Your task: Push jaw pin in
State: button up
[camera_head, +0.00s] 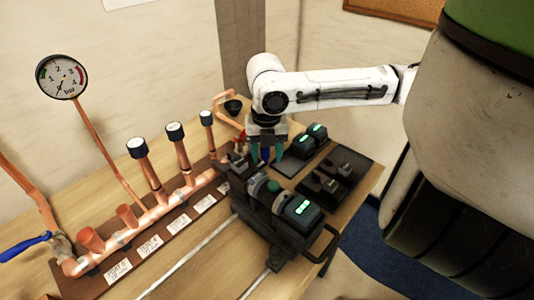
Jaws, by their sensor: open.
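The dark press tool (262,208) lies on the bench at the centre right, with a round green part on top and a lit battery (302,208) at its near end. Its jaw head (236,167) points toward the copper manifold (150,217). My gripper (266,156) is open and points down, just behind and right of the jaw head; its teal fingertips hang close to the tool. Whether they touch it is not clear. I cannot make out the jaw pin; it is too small or hidden near the jaw head and fingers.
Capped upright pipes (176,146) and a pressure gauge (62,77) rise from the manifold on the left. Two pale rails (200,251) cross the bench in front. A black cup-like part (233,107) stands behind.

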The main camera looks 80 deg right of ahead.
notch_tip(320, 180, up, 10)
jog(key=shift+r, duration=0.25)
dwell(0.3)
